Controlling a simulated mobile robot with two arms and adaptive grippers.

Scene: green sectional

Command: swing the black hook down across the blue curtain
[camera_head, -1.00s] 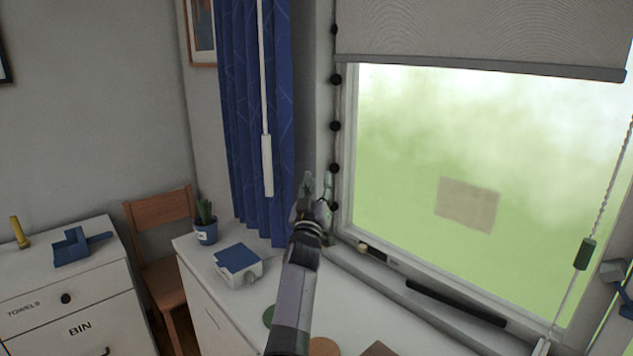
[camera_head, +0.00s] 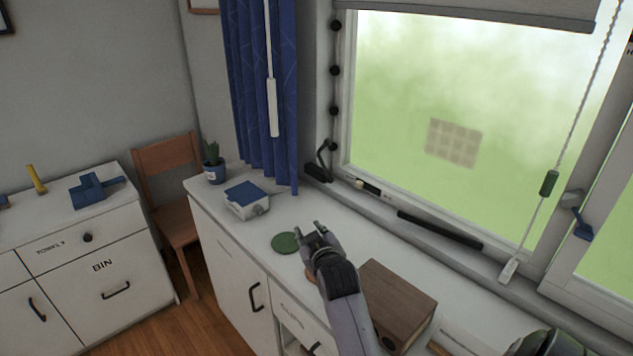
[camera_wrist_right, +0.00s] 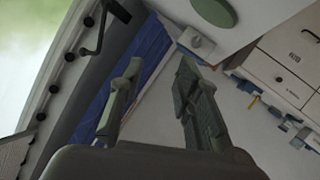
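The black hook (camera_head: 318,166) sits low at the left side of the window, just right of the curtain's lower part. It is slim and bent, with a thicker dark base, and its arm points up. It also shows at the top of the right wrist view (camera_wrist_right: 98,32). The blue curtain (camera_head: 262,90) hangs left of the window and also shows in the right wrist view (camera_wrist_right: 142,55). My right gripper (camera_head: 308,228) is open and empty above the white counter, below and apart from the hook. My left gripper is not in view.
On the counter (camera_head: 232,230) are a green disc (camera_head: 286,243), a white-and-blue box (camera_head: 246,199), a potted plant (camera_head: 213,170) and a brown wooden box (camera_head: 398,298). A white wand (camera_head: 272,108) hangs before the curtain. A beaded chain (camera_head: 580,100) hangs at the right.

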